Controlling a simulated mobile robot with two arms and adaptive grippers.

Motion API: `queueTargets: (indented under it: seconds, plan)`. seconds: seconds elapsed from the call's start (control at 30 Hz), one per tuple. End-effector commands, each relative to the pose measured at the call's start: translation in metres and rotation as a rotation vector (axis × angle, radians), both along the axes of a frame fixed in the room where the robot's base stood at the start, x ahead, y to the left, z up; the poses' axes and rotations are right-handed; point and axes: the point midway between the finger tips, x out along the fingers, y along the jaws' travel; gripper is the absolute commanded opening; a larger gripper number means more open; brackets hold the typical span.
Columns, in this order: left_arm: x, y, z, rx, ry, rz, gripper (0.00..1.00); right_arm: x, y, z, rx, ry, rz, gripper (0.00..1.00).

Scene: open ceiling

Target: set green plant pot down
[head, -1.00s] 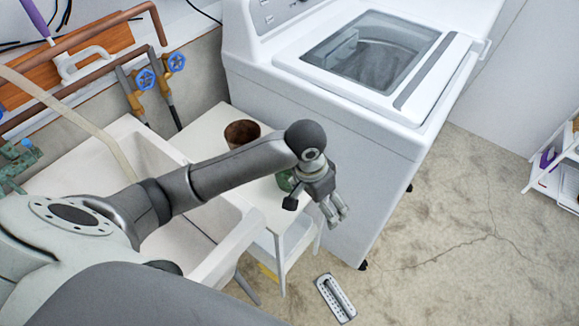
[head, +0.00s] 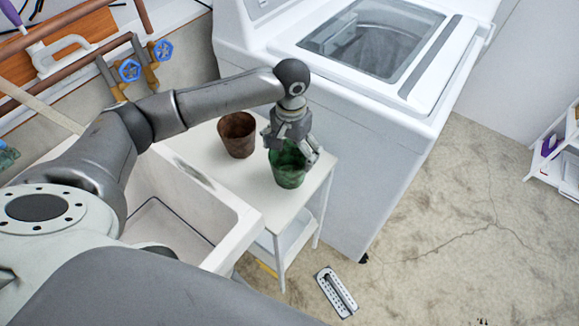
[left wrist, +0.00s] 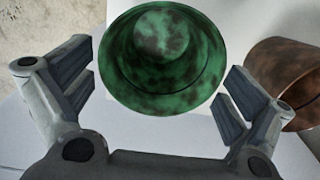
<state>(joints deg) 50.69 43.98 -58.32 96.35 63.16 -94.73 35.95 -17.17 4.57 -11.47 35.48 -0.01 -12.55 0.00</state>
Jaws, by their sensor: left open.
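The green plant pot (head: 288,173) stands upright on the small white table (head: 283,213) beside the washing machine. In the left wrist view the green pot (left wrist: 162,60) shows its open top and mottled inside. My left gripper (head: 304,155) is over and beside the pot, with its fingers pointing down. In the left wrist view my left gripper's fingers (left wrist: 155,95) are spread wide on either side of the pot, apart from it. My right gripper is not in view.
A brown pot (head: 238,134) stands on the table left of the green pot; it shows at the right in the left wrist view (left wrist: 283,72). The washing machine (head: 345,150) is close on the right. A white sink (head: 190,215) borders the table's left side.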

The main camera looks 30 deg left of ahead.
Motion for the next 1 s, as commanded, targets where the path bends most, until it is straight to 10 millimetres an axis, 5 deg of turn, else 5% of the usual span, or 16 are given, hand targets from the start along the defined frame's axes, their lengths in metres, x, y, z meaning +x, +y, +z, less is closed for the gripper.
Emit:
queueTargets:
  seconds: [0.4,0.67,0.9,1.0]
  plan:
    - [-0.004,0.002,-0.051,0.0,0.001,0.0,1.0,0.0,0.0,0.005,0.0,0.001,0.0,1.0]
    - [-0.003,0.002,-0.053,0.0,0.0,-0.001,1.0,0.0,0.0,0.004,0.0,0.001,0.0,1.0]
    - [-0.003,0.002,-0.053,0.0,0.0,-0.001,0.7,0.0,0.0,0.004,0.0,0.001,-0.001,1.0]
    - [-0.004,0.002,-0.054,0.0,0.001,-0.002,0.67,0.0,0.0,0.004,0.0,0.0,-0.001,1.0]
